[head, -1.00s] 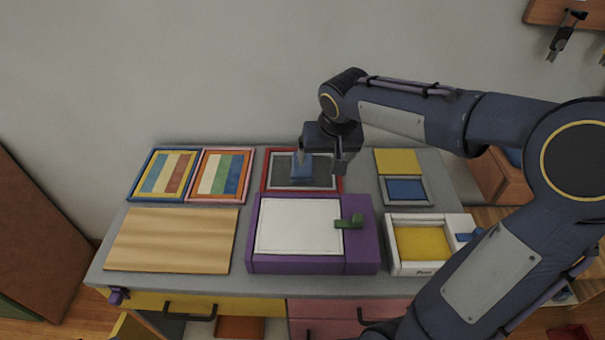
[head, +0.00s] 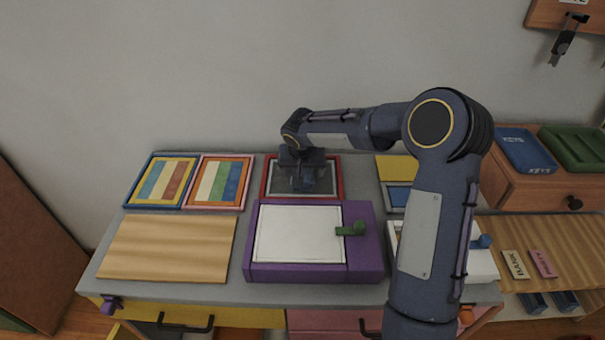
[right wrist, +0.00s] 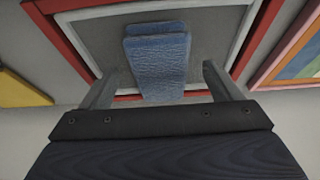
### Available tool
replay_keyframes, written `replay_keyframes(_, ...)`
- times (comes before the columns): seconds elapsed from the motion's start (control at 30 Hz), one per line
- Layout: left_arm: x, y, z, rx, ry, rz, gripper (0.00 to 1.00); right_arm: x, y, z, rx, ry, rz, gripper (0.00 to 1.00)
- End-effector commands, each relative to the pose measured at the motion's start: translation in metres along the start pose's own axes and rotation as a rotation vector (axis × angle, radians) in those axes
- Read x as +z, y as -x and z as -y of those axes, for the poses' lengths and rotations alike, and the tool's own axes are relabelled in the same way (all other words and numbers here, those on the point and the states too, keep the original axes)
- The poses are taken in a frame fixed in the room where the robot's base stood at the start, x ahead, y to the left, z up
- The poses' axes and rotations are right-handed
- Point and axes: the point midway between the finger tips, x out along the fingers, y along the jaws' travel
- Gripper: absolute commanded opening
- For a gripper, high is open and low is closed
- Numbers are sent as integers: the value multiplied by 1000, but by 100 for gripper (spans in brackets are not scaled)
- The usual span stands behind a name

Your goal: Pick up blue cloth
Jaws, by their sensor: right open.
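The blue cloth (right wrist: 158,62) is a folded, textured piece lying on the grey inside of the red-framed tray (right wrist: 262,30). In the head view the red-framed tray (head: 340,172) is at the back middle of the table, and the cloth there is largely hidden by my gripper. My right gripper (head: 306,186) is low over that tray. In the right wrist view its two fingers stand apart, one on each side of the cloth, with visible gaps and nothing held. I cannot tell its exact height above the cloth. My left gripper is not in view.
A purple box (head: 362,262) with a white panel and green handle stands just in front of the tray. Striped framed panels (head: 220,180) lie to the left, with a wooden board (head: 168,245) before them. My right arm covers part of a white box (head: 482,266).

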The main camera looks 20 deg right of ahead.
Motion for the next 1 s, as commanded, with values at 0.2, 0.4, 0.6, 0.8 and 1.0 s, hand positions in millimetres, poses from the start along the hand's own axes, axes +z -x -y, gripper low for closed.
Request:
replay_keyframes(0.2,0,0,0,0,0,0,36,-1,-13,0,-1,0,-1,85)
replay_keyframes(0.4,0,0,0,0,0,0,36,-1,-12,0,-1,0,-1,78)
replay_keyframes(0.6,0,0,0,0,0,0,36,-1,-12,0,0,0,-1,52)
replay_keyframes(0.8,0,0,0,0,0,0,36,-1,-12,0,0,0,-1,33)
replay_keyframes(1.0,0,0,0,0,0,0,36,-1,-10,0,0,0,-2,33)
